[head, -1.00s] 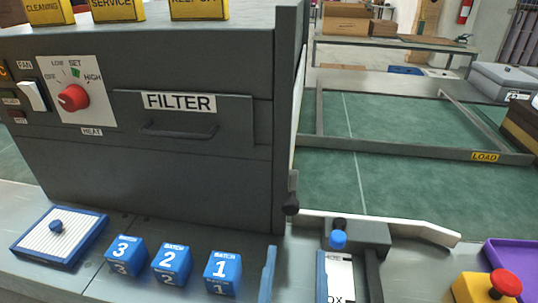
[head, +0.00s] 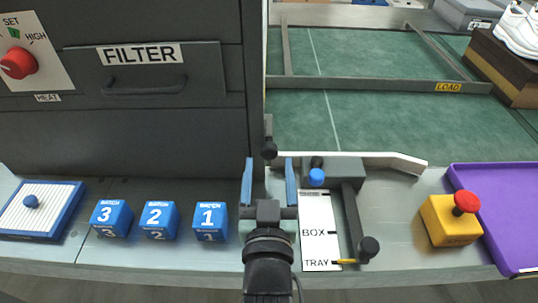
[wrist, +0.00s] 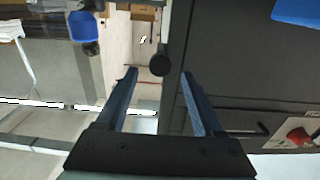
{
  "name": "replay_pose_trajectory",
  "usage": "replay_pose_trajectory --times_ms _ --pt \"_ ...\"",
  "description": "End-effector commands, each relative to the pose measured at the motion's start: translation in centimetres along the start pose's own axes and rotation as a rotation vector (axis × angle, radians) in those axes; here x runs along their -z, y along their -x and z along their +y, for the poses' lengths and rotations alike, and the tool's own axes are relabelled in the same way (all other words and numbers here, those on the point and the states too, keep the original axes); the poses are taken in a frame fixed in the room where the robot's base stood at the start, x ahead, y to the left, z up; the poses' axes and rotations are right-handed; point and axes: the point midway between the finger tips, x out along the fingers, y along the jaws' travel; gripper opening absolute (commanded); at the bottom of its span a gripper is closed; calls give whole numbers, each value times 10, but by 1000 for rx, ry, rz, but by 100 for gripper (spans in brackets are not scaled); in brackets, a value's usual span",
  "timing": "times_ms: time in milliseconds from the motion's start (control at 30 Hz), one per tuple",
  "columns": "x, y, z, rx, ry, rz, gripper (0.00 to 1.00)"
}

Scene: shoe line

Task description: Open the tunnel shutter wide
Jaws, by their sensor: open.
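The tunnel is the dark grey machine (head: 130,130) at the left in the head view. A dark vertical edge panel (head: 253,70) closes its right end. I cannot tell how far the shutter itself is open. A black knob on a short stem (head: 269,150) sticks out at the panel's lower edge. My gripper (head: 270,168) is open and empty, its blue fingers pointing at the knob from the near side. In the wrist view the knob (wrist: 160,65) sits at the mouth of the gripper (wrist: 158,77), between or just beyond the fingertips.
Right of my gripper stand a blue-knobbed grey block (head: 335,170) and a BOX/TRAY lever (head: 369,247). Batch blocks (head: 160,217) are at left. A yellow stop button (head: 450,215) and purple tray (head: 510,220) are at right. The green belt (head: 390,120) lies behind.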

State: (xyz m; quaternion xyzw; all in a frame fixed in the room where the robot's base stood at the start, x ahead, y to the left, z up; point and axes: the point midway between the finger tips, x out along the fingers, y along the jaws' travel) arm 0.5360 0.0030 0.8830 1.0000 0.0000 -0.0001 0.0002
Motion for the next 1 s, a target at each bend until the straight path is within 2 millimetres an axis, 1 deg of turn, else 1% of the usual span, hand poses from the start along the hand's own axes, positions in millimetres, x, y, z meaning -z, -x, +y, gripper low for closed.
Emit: replay_pose_trajectory --times_ms 33,100,300,433,667,700,867,1000 --pt "1 -8 0 0 0 3 69" --pt "0 -16 0 0 0 2 69" --pt "0 -32 0 0 0 0 69" --pt "0 -35 0 0 0 0 69" --pt "0 -35 0 0 0 0 69" --pt "0 -35 0 0 0 0 62" --pt "0 -35 0 0 0 0 33" --pt "0 -35 0 0 0 0 8"
